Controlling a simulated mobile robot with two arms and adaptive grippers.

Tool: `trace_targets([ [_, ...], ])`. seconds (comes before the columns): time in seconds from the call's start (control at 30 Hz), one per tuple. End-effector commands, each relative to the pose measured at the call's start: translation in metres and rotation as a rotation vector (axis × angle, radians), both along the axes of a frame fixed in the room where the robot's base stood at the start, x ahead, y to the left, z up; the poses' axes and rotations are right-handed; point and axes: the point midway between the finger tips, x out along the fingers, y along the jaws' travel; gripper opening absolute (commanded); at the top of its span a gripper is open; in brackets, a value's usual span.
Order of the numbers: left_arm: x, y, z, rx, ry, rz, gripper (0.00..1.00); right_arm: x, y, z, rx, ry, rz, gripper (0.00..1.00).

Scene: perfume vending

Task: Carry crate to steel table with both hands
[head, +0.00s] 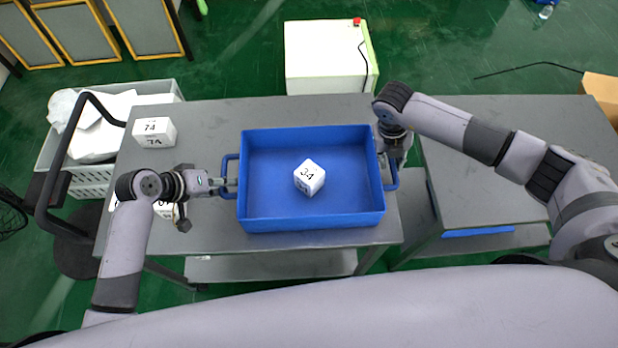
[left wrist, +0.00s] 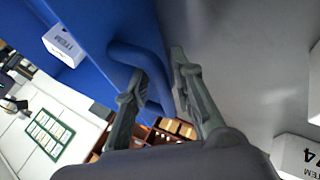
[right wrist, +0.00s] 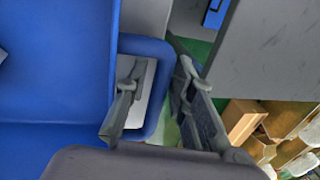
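The blue crate (head: 312,222) sits on the grey table (head: 230,112), with a white box marked 34 (head: 309,177) inside it. My left gripper (head: 228,185) is at the crate's left handle. In the left wrist view, the fingers of my left gripper (left wrist: 157,75) stand apart on either side of the handle bar (left wrist: 150,62). My right gripper (head: 392,160) is at the right handle (head: 392,180). In the right wrist view, one finger of my right gripper (right wrist: 155,75) is inside the handle loop (right wrist: 160,50) and the other outside, with a gap visible.
Another grey table (head: 480,185) stands to the right across a narrow gap. A white box marked 74 (head: 154,131) is on the left table. A grey basket (head: 92,180) and a black-handled cart stand left. A white cabinet (head: 325,62) is behind.

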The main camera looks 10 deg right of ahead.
Motion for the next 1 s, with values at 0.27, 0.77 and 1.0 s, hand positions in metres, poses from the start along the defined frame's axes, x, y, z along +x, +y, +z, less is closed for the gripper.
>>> trace_targets([
  [0.27, -0.0001, 0.0004, 0.0002, 0.0, 0.0, 0.0, 0.09, -0.0002, 0.0001, 0.0002, 0.0, 0.001, 0.0, 0.09],
  [0.77, -0.0002, 0.0004, 0.0002, 0.0, 0.0, 0.0, 0.0, 0.0, 0.0, 0.0004, 0.0, 0.001, 0.0, 0.0],
  [1.0, -0.0003, 0.0003, 0.0003, 0.0, 0.0, 0.0, 0.0, 0.0001, 0.0, 0.0005, 0.0, 0.0, 0.0, 0.0],
])
